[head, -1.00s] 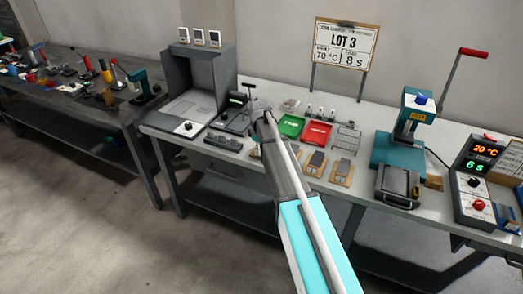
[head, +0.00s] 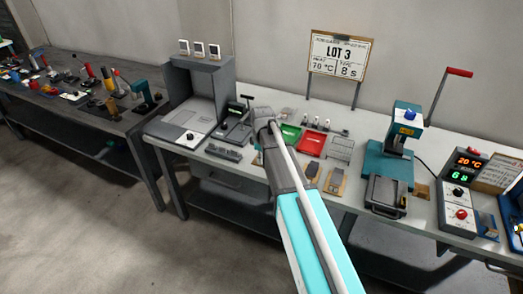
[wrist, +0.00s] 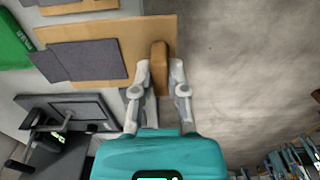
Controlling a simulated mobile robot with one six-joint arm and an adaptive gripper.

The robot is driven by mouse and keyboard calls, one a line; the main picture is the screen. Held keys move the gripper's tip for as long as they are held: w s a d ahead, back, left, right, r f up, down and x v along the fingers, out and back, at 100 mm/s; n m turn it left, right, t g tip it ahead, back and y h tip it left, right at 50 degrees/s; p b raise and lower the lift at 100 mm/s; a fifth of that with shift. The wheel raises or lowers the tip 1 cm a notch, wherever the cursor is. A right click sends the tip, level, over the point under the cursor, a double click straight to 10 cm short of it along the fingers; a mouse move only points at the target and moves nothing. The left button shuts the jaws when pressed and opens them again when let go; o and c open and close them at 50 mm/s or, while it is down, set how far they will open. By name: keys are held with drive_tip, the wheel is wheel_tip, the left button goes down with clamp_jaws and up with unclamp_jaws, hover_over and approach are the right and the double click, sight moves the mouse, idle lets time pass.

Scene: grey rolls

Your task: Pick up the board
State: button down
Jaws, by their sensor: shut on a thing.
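In the wrist view, a tan wooden board (wrist: 138,38) with a dark grey pad (wrist: 85,63) on its face lies left of my gripper. A raised wooden grip block (wrist: 160,62) stands at the board's right end. My gripper (wrist: 160,72) is shut on this block, one finger on each side. Whether the board is off the bench I cannot tell. In the head view my arm hides the gripper and the held board. Two similar boards, a middle one (head: 312,174) and a right one (head: 335,183), lie on the bench right of my arm.
A green tray (head: 290,133) and a red tray (head: 311,144) sit behind the boards, with a wire rack (head: 340,149) beside them. A teal press (head: 389,160) stands to the right. A dark device (wrist: 60,120) is close by my gripper in the wrist view.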

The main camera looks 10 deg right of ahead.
drive_tip(key=s, duration=0.1)
drive_tip(key=s+r+p, duration=0.1)
drive_tip(key=s, duration=0.1)
drive_tip(key=s+r, duration=0.1)
drive_tip(key=s, duration=0.1)
drive_tip(key=shift+r+p, duration=0.1)
drive_tip(key=shift+p, duration=0.2)
drive_tip(key=shift+s, duration=0.1)
idle(0.6)
